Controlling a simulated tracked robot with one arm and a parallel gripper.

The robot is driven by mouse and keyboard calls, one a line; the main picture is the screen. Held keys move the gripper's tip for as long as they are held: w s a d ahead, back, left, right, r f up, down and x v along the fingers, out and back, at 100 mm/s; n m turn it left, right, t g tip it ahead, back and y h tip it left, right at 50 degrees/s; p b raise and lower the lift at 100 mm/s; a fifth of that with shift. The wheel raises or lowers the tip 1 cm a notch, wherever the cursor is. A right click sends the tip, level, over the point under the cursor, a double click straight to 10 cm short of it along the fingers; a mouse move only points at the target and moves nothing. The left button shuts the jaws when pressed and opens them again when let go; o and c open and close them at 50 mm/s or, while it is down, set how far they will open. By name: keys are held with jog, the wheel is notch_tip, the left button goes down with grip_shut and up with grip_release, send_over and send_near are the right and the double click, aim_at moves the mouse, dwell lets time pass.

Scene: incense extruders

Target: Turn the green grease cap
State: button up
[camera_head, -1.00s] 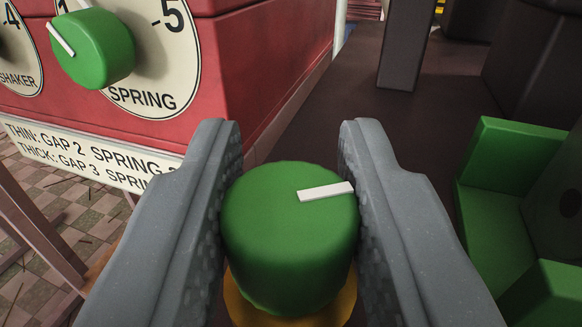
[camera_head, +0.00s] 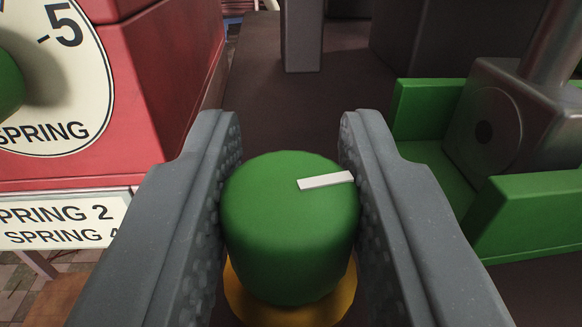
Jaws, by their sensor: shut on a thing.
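The green grease cap (camera_head: 285,235) is a round knob with a white marker bar (camera_head: 326,180) on its top. The bar lies toward the right side of the cap and points to the right, tilted slightly up. The cap sits above a yellow base (camera_head: 262,306), which shows only in part below it. My gripper (camera_head: 290,200) is shut on the cap, with one grey textured finger against its left side and one against its right side.
A red machine (camera_head: 160,90) with a cream SPRING dial (camera_head: 88,90) and green knob (camera_head: 8,85) stands at left. A sign (camera_head: 60,222) is below it. A green bracket (camera_head: 530,215) holding a grey metal block (camera_head: 515,120) stands at right. A dark post (camera_head: 302,35) rises behind.

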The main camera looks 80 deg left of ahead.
jog(key=m+t+h, duration=0.1)
jog(key=m+t, duration=0.1)
jog(key=t, duration=0.1)
jog(key=m+t+h, duration=0.1)
jog(key=m+t, duration=0.1)
jog(key=t, duration=0.1)
jog(key=shift+s, duration=0.1)
jog(key=m+t+h, duration=0.2)
jog(key=t, duration=0.1)
jog(key=shift+a+m+h, duration=0.1)
jog(key=shift+m+h, duration=0.2)
jog(key=shift+c, duration=0.2)
jog(key=m+t+h+p, duration=0.1)
jog(key=m+t+h, duration=0.2)
jog(key=h, duration=0.1)
jog(key=shift+r+t, duration=0.15)
jog(key=shift+t, duration=0.15)
jog(key=shift+m+t+h+p, duration=0.95)
jog(key=shift+m+h, duration=0.45)
jog(key=shift+h, duration=0.4)
jog(key=shift+w+d+h, duration=0.25)
jog(key=shift+h, duration=0.05)
jog(key=o, duration=1)
jog(key=shift+s, duration=0.1)
